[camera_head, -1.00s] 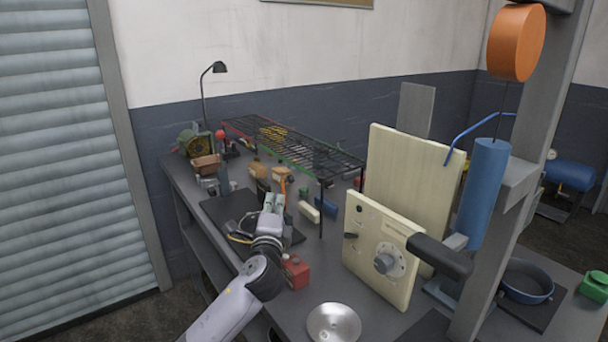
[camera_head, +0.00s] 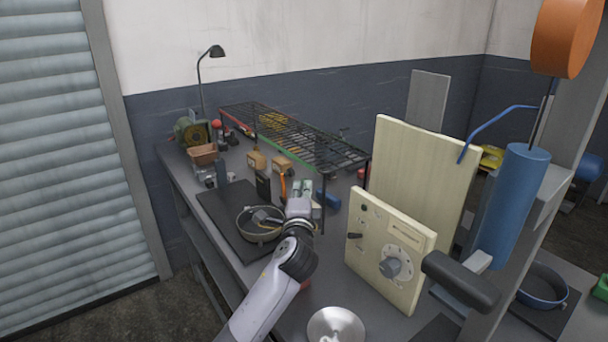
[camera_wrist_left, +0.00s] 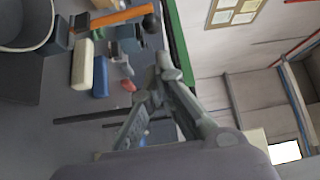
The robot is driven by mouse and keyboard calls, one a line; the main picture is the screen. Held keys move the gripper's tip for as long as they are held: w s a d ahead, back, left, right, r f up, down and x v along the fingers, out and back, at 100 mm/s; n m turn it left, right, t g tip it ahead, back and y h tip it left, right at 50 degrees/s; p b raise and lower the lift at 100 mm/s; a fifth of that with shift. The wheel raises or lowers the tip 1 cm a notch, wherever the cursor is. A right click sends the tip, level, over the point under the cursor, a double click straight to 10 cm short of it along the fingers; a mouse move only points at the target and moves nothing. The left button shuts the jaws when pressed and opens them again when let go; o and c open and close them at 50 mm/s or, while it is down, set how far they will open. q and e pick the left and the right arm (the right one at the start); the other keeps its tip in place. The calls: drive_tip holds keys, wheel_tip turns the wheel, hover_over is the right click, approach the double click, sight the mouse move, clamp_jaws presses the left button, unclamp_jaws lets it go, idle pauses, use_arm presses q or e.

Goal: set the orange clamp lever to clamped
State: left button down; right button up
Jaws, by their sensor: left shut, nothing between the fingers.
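The orange clamp lever (camera_head: 283,186) stands upright on the bench just left of my left gripper in the head view. In the left wrist view the lever (camera_wrist_left: 112,19) is a long orange bar with a dark knob at its end. My left gripper (camera_head: 302,187) is shut and empty beside the lever, and they look apart. Its closed fingertips show in the left wrist view (camera_wrist_left: 163,68), below and right of the knob. The lever's base is partly hidden in the head view. My right gripper is not in view.
A round pan (camera_head: 247,229) sits on a dark mat (camera_head: 215,205) left of my gripper. A wire rack (camera_head: 315,145) stands behind it. A cream panel with a dial (camera_head: 370,225) is to the right. A metal disc (camera_head: 336,327) lies in front.

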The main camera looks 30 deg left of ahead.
use_arm(q)
drive_tip(key=x, duration=0.7)
drive_tip(key=shift+p, duration=0.3)
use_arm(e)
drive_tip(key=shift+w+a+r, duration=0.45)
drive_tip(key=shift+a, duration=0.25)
use_arm(q)
drive_tip(key=shift+s, duration=0.1)
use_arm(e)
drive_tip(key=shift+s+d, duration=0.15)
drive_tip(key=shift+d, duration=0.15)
use_arm(q)
drive_tip(key=shift+s+a+f+n+t+y+b, duration=0.35)
drive_tip(key=shift+s+a+f+b, duration=0.65)
drive_tip(key=shift+s, duration=1.1)
drive_tip(key=shift+s+a+f+n+t+y+b, duration=0.15)
drive_tip(key=shift+s+a+f+n+b, duration=0.5)
drive_tip(key=shift+s+f+b, duration=1.05)
drive_tip(key=shift+s+a+f+n+t+y+b, duration=0.35)
drive_tip(key=shift+s+a+b, duration=0.6)
drive_tip(key=shift+s, duration=1.55)
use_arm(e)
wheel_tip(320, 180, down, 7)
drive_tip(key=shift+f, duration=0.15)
